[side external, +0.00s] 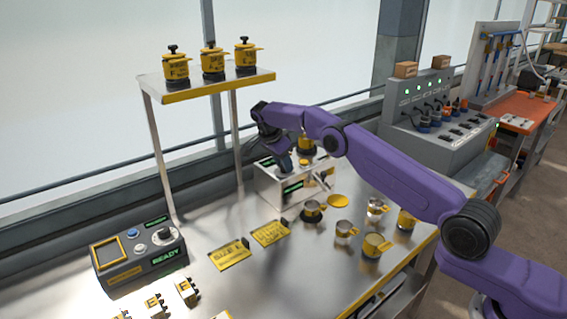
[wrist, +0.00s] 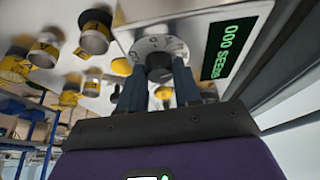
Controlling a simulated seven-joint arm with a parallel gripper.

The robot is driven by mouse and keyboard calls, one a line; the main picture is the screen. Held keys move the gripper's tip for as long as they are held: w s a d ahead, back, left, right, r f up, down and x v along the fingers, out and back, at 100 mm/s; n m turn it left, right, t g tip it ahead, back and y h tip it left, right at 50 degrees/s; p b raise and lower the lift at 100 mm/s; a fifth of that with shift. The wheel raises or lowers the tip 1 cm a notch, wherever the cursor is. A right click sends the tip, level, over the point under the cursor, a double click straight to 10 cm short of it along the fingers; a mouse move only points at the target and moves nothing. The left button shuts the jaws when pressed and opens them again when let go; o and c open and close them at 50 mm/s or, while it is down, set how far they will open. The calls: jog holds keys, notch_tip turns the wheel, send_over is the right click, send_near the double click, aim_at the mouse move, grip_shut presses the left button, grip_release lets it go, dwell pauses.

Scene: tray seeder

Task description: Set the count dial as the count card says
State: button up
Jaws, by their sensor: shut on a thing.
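The seeder box (side external: 268,188) stands at the back middle of the bench in the side view. Its count dial, a pale marked disc (wrist: 147,45) with a dark knob (wrist: 159,66), shows in the wrist view, beside a green display (wrist: 229,45) reading "000 SEEDS". My gripper (wrist: 159,84) has its two fingers on either side of the knob and is shut on it. In the side view my gripper (side external: 283,164) reaches down to the box, hiding the dial. Two yellow cards, one at left (side external: 229,254) and one at right (side external: 270,232), lie on the bench; their text is not clearly readable.
A control box (side external: 138,262) with a "READY" display stands at the left. Several metal and yellow cups (side external: 343,231) stand right of the cards. The bench front holds small yellow-labelled blocks (side external: 186,291).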

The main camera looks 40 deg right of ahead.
jog(key=shift+a, duration=0.1)
dwell(0.4)
jog(key=o, duration=1)
jog(key=shift+o, duration=0.2)
